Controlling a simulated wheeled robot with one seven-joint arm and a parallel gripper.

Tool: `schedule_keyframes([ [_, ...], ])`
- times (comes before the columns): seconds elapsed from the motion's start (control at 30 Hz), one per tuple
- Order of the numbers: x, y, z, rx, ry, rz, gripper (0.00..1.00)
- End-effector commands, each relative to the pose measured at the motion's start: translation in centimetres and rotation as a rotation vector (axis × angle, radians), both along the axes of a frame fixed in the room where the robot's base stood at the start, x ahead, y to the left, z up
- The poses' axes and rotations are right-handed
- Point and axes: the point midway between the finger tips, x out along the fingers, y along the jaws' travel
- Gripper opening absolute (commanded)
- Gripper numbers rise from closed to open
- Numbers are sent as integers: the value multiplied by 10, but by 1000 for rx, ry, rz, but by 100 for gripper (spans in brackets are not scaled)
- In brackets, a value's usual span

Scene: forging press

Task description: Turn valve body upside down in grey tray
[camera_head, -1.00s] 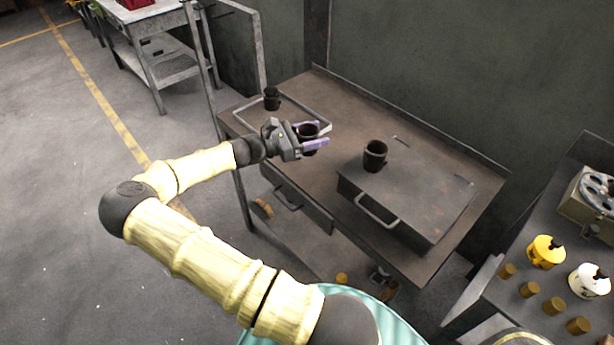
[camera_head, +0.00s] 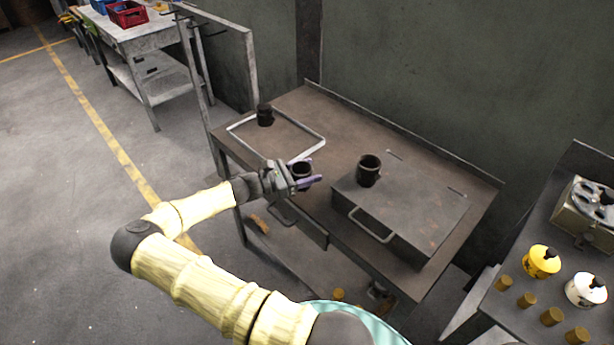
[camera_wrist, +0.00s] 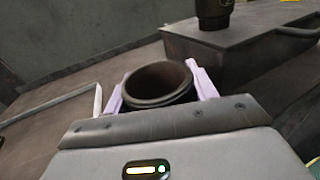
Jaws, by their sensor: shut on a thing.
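My gripper (camera_head: 305,184) is shut on a dark, cup-like valve body (camera_head: 301,168) near the table's front edge, just outside the grey tray's near right side. In the wrist view the valve body (camera_wrist: 158,82) sits between the two pale purple fingers, with its round open end facing up. Its lower part is hidden. The grey tray (camera_head: 325,142) is shallow with a light rim, and a corner of it shows at left in the wrist view (camera_wrist: 97,102). A similar dark part (camera_head: 265,115) stands at the tray's far left.
A flat metal box (camera_head: 430,215) with a handle lies right of my gripper, with another dark cup-like part (camera_head: 369,171) on top. The tray's middle and right are clear. A wall rises behind the table. A bench with yellow and white pots (camera_head: 541,262) stands at right.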

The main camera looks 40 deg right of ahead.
Motion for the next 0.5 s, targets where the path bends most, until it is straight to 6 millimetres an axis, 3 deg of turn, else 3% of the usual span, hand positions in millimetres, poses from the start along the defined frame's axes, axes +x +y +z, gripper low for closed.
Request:
schedule_keyframes([
  [0.13, 0, -1, -17, -3, 2, -1, 21],
  [0.5, 0, 0, -22, -2, 1, -1, 21],
])
